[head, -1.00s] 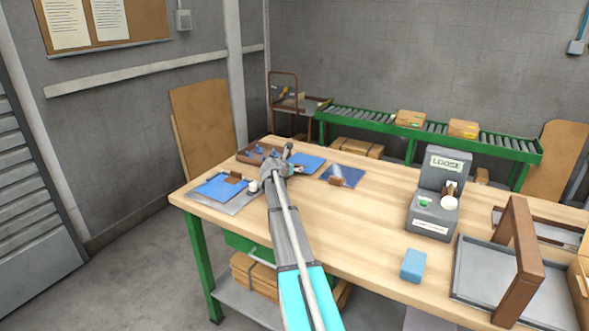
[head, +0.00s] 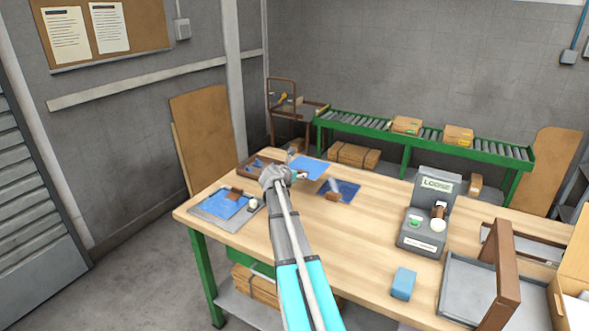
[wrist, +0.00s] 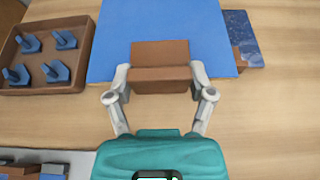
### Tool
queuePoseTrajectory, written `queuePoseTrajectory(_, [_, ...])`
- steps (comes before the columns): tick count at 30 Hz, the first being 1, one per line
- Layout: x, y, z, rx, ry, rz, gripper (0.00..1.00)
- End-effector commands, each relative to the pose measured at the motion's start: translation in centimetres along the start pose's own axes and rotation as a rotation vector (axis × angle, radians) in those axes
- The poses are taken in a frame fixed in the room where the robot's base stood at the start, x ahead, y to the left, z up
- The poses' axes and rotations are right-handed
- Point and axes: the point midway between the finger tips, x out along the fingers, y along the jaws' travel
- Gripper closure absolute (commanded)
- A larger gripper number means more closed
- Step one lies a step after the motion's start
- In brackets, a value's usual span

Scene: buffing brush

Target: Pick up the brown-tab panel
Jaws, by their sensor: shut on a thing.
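My gripper (head: 291,175) is shut on the brown tab (wrist: 160,54) of a plain blue panel (head: 309,167). The wrist view shows a finger on each side of the tab, with the blue panel (wrist: 160,20) stretching away beyond it. The panel seems to be a little above the table, and it partly covers a darker speckled blue panel (wrist: 241,30) in the wrist view. That darker panel (head: 345,188), also with a brown tab, lies on the table to the right. A third blue panel (head: 220,205) with a brown tab lies on a grey plate at the left.
A brown tray (wrist: 45,22) with several blue pieces stands left of the held panel. A grey device (head: 425,228) marked LOOSE, a blue block (head: 403,284) and a grey tray with a brown arch (head: 503,270) stand to the right. The table's middle (head: 350,230) is clear.

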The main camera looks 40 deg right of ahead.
Motion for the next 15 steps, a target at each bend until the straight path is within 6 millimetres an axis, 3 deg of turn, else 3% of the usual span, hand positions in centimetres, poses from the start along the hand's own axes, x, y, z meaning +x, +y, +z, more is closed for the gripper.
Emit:
queuePoseTrajectory(1, [-1.3, -0.9, 0.3, 0.000, 0.000, 0.000, 0.80])
queuePoseTrajectory(6, [-3.2, -2.3, 0.5, 0.000, 0.000, 0.000, 0.80])
queuePoseTrajectory(15, [-4.4, -3.2, 0.6, 0.000, 0.000, 0.000, 0.80])
